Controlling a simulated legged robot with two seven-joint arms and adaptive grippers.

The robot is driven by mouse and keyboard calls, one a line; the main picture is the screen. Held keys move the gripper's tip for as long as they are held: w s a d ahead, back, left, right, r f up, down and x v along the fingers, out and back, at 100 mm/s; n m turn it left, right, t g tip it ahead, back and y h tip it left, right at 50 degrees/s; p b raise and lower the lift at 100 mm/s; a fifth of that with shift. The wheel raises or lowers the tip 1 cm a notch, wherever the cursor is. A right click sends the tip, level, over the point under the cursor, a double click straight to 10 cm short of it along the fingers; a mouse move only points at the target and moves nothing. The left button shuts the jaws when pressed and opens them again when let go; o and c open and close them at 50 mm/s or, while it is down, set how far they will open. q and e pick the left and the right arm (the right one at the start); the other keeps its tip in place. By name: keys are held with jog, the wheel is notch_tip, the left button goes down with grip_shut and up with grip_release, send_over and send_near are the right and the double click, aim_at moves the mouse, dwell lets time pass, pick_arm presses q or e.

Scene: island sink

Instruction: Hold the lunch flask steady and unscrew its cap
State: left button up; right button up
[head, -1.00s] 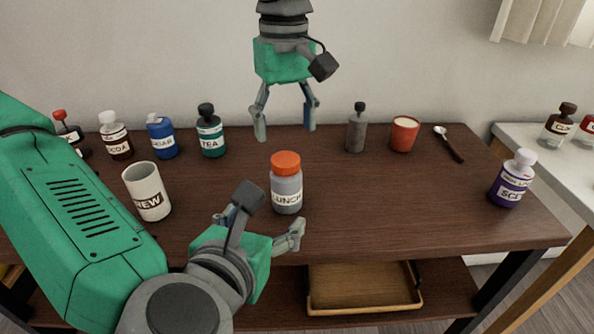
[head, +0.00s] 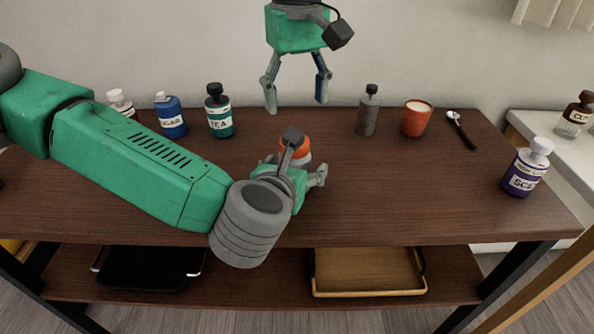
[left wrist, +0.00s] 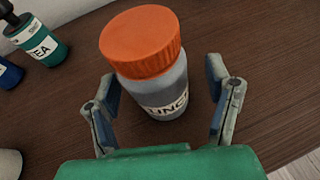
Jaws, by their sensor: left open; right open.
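The lunch flask (left wrist: 157,88) stands upright on the brown table, a grey body with an orange cap (left wrist: 140,41) on top. In the head view its orange cap (head: 300,147) shows, but my left gripper and arm hide most of the body. My left gripper (left wrist: 163,97) is open, with one finger on each side of the flask's lower body; I cannot tell whether either touches it. It also shows in the head view (head: 295,178). My right gripper (head: 296,108) is open and empty, fingers pointing down, above the table's back edge behind the flask.
A blue sugar bottle (head: 170,117) and a teal tea bottle (head: 219,112) stand at the back left. A grey bottle (head: 367,111), a red cup (head: 416,119) and a spoon (head: 461,130) are at the back right. A purple bottle (head: 526,168) stands far right. The table's right front is clear.

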pick_arm(q)
jog(key=shift+w+f, duration=0.15)
jog(key=shift+w, duration=0.15)
pick_arm(e)
jog(key=shift+a, duration=0.1)
pick_arm(q)
jog(key=shift+w+a, duration=0.1)
jog(key=shift+a, duration=0.2)
pick_arm(e)
jog(key=shift+a, duration=0.35)
pick_arm(q)
jog(key=shift+c, duration=0.4)
jog(key=shift+d, duration=0.25)
grip_shut()
pick_arm(e)
jog(key=shift+d, duration=0.3)
pick_arm(q)
jog(key=shift+a, duration=0.1)
pick_arm(e)
jog(key=m, duration=0.5)
jog(key=shift+a+m, duration=0.1)
jog(key=shift+m, duration=0.2)
jog(key=m, duration=1.6)
jog(key=shift+m, duration=0.4)
jog(key=shift+f, duration=4)
